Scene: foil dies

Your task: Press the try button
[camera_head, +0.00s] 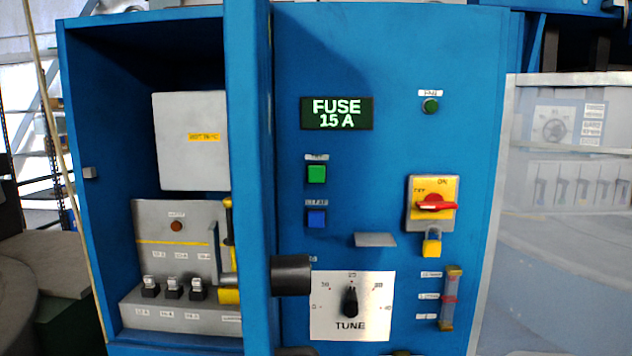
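A square green button (317,174) sits on the blue front panel (400,60), below the display. The small label (317,157) above it is blurred but seems to read TRY. A square blue button (316,218) with its own blurred label is just below it. The dark display (337,113) shows FUSE 15 A in pale letters. I cannot see my gripper in this view, and nothing visibly touches the green button.
A black cylinder (291,275) juts out beside the blue upright (249,180), lower left of the buttons. A small grey ledge (375,240), tune dial (350,302), red switch (435,203) and yellow padlock (432,245) are nearby. The open cabinet holds fuse-like pieces (173,288).

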